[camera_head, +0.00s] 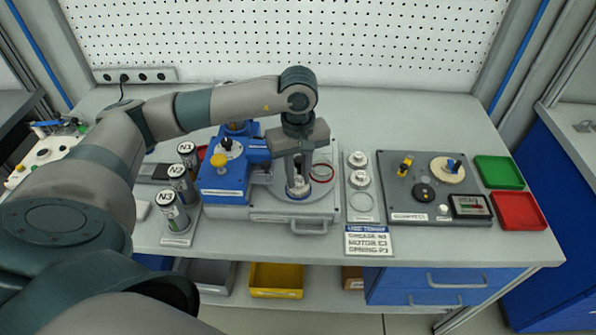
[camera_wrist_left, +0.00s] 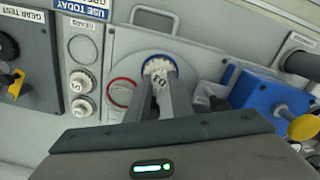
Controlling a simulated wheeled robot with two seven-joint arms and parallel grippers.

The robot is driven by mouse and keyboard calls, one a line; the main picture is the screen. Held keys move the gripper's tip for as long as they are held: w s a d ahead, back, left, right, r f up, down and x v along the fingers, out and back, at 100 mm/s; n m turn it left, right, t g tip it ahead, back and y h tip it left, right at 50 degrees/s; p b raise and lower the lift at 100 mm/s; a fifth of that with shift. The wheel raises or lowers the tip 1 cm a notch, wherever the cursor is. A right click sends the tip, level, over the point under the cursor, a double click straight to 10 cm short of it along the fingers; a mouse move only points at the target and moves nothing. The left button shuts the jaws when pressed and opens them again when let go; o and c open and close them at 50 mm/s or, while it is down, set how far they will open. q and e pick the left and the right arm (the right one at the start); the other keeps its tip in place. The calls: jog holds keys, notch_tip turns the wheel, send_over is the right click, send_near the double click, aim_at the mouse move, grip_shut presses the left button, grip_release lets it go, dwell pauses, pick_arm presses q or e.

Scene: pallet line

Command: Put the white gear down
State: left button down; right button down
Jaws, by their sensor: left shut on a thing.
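My left gripper (camera_head: 297,183) points down over the round plate of the blue-and-grey machine (camera_head: 237,211). Its fingers are shut on a white gear (camera_head: 298,188), which also shows between the fingertips in the left wrist view (camera_wrist_left: 158,66). The gear appears at a blue ring (camera_wrist_left: 146,60) on the plate; I cannot tell whether it touches the surface. Two other white gears, (camera_head: 357,159) and (camera_head: 359,179), sit on the narrow gear tray (camera_head: 350,215), behind an empty round spot. My right gripper is not in view.
A red ring (camera_head: 322,172) lies on the plate beside the gripper. The dark gear test board (camera_head: 400,200), green tray (camera_head: 498,172) and red tray (camera_head: 518,210) stand at right. Several labelled cans (camera_head: 174,212) stand left of the machine. A label card (camera_head: 368,240) lies in front.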

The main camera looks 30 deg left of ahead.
pick_arm(q)
jog(key=shift+f, duration=0.15)
jog(key=shift+f+b, duration=0.25)
jog(key=shift+b, duration=0.1)
jog(key=c, duration=1.6)
grip_release()
jog(key=shift+o, duration=0.2)
jog(key=shift+r, duration=0.15)
